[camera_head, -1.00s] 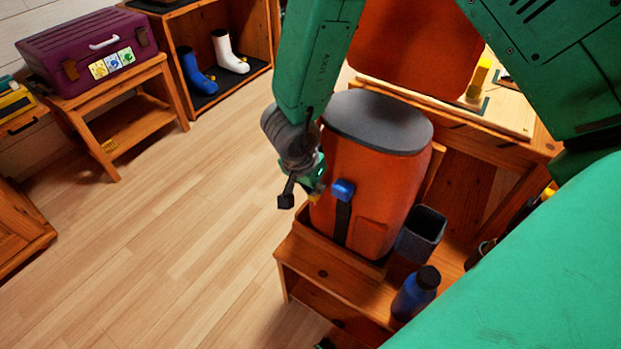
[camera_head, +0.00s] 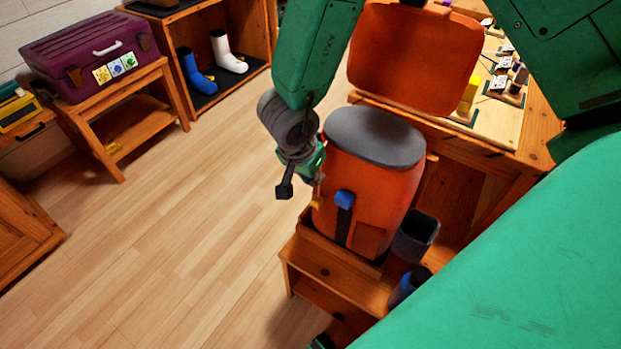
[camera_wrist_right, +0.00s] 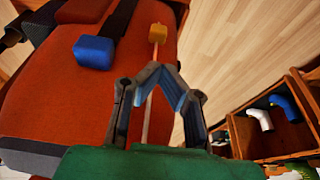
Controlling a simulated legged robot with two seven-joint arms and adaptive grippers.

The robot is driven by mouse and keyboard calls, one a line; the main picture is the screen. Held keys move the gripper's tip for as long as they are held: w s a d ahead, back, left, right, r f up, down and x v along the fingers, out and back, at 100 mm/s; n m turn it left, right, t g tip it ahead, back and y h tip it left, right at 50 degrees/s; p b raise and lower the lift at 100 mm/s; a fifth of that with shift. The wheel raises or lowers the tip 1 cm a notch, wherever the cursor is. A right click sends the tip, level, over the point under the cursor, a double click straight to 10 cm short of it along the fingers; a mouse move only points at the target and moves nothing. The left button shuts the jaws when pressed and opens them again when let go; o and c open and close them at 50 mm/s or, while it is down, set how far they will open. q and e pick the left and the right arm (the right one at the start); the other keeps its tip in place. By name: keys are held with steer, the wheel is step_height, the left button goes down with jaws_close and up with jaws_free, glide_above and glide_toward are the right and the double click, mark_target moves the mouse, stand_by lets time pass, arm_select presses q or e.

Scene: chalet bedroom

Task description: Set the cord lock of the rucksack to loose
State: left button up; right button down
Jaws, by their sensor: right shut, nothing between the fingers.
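The orange rucksack (camera_head: 375,185) with a grey top (camera_head: 373,136) stands upright on a low wooden stand. A blue block (camera_head: 344,198) sits on a black strap on its front; it also shows in the wrist view (camera_wrist_right: 94,52). A small yellow piece (camera_wrist_right: 157,33) sits on a pale cord along the rucksack's side; in the head view it is tiny (camera_head: 316,203). I cannot tell for sure which piece is the cord lock. My right gripper (camera_wrist_right: 166,70) is shut and empty, its tips just short of the yellow piece, over the cord. My left gripper is not in view.
A dark open bin (camera_head: 415,238) and a blue bottle (camera_head: 408,287) are right of the rucksack. An orange panel (camera_head: 415,60) and a wooden worktop (camera_head: 500,110) are behind it. A purple case (camera_head: 90,50) rests on a stool at left. The floor (camera_head: 180,240) at left is clear.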

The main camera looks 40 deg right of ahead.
steer(key=v, duration=0.1)
steer(key=p+v, duration=0.1)
steer(key=v, duration=0.1)
steer(key=d+v, duration=0.1)
steer(key=v, duration=0.1)
steer(key=shift+s+r+p, duration=0.1)
steer(key=shift+r+p, duration=0.1)
steer(key=shift+p, duration=0.1)
steer(key=shift+a, duration=0.15)
steer(key=shift+a, duration=0.25)
